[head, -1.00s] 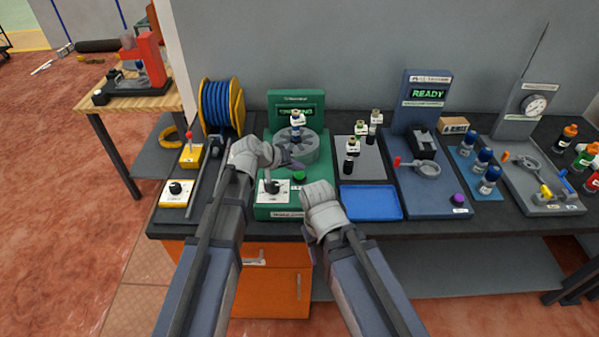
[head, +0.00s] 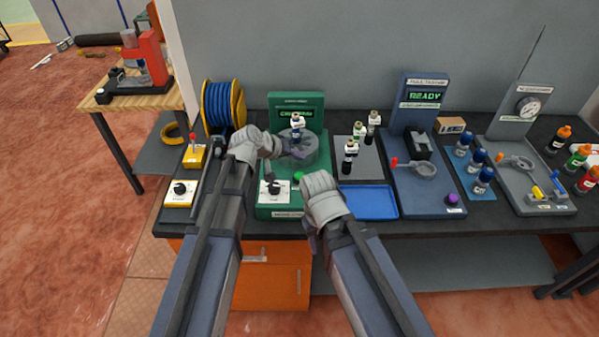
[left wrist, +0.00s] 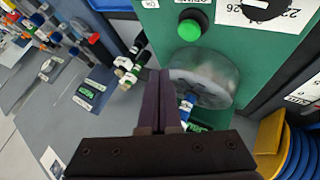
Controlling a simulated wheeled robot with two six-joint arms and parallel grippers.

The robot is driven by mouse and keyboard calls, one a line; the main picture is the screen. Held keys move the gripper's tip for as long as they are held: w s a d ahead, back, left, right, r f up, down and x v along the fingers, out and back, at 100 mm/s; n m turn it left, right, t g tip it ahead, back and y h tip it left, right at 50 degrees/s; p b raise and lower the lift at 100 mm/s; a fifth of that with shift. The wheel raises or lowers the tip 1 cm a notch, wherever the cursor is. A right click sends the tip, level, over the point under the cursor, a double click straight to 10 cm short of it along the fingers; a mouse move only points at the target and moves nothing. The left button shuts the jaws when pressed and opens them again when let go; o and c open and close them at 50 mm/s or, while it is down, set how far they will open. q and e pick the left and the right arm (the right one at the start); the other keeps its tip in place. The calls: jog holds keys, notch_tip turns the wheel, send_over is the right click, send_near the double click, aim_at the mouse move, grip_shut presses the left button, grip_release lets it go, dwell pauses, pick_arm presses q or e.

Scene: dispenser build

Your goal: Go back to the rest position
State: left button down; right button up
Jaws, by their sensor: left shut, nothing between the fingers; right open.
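My left gripper (head: 300,152) is in front of the grey round drum (head: 313,152) of the green machine (head: 312,195). In the left wrist view its dark fingers (left wrist: 160,100) are shut together with nothing between them. The drum (left wrist: 205,80) looks smooth and blurred there, and a green button (left wrist: 190,28) lies above it in that picture. Whether the fingers touch anything I cannot tell. My right gripper (head: 312,240) is low at the bench's front edge, left of the blue tray (head: 369,203). Its fingers are mostly hidden behind its wrist.
A small bottle (head: 296,124) shows at the drum. Several bottles stand on a grey pad (head: 368,165) to the right. The blue station (head: 425,190) with its READY screen is beyond. A blue cable spool (head: 222,104) and yellow switch box (head: 195,157) stand left.

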dwell(0.6)
pick_arm(q)
jog(key=s+a+f+m+g+y, duration=0.1)
jog(key=s+f+g+y, duration=0.1)
jog(key=s, duration=0.6)
jog(key=s+a+f+m+g+y, duration=0.1)
jog(key=s+a+f+g+y, duration=0.1)
jog(key=s, duration=0.7)
jog(key=s+a+f+m+g+y, duration=0.1)
jog(key=s+y, duration=0.3)
jog(key=s, duration=0.4)
jog(key=shift+s+a+f+g, duration=0.4)
jog(key=shift+a+f+g, duration=0.3)
jog(key=shift+f+g, duration=0.1)
